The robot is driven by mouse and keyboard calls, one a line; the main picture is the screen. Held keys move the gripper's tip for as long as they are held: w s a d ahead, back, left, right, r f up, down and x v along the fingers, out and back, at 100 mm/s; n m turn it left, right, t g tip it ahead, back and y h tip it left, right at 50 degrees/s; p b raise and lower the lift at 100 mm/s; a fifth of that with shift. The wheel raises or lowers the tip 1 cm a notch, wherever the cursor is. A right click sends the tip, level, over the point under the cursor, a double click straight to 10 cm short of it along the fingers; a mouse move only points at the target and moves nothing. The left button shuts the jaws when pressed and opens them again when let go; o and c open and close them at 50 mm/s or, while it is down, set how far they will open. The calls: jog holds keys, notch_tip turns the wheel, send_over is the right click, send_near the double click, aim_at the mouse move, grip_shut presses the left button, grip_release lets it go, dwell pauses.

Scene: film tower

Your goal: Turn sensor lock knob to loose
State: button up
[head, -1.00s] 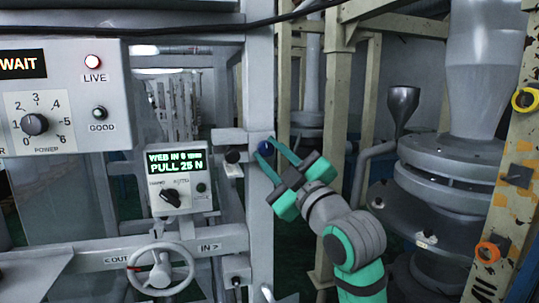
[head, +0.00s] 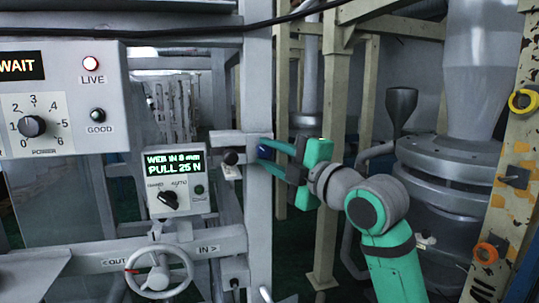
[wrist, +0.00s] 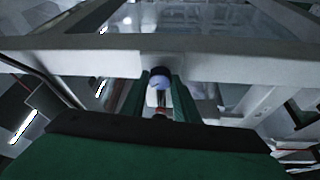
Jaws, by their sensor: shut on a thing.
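A blue knob (head: 264,151) sits on the side of the grey upright post (head: 258,205). I take it to be the sensor lock knob, though no label on it can be read. It also shows in the wrist view as a pale blue round knob (wrist: 160,82) under a grey beam. My gripper (head: 266,154) reaches it from the right, with green fingers to either side of it. In the wrist view the fingers (wrist: 160,92) are shut on the knob. The fingers hide part of it in the head view.
Left of the post is a panel (head: 178,182) reading "WEB IN 8 mm, PULL 25 N", with a handwheel (head: 160,272) below. A control box (head: 60,100) shows WAIT. A beige frame post (head: 330,120) and a grey machine (head: 455,185) stand to the right.

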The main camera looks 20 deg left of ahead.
dwell(0.4)
jog(key=o, duration=1.1)
jog(key=shift+c, duration=0.2)
jog(key=shift+d, duration=0.1)
jog(key=r+v, duration=0.1)
jog(key=v, duration=0.9)
jog(key=shift+s+d+f, duration=0.2)
jog(key=shift+s+f, duration=0.05)
jog(key=shift+f, duration=0.25)
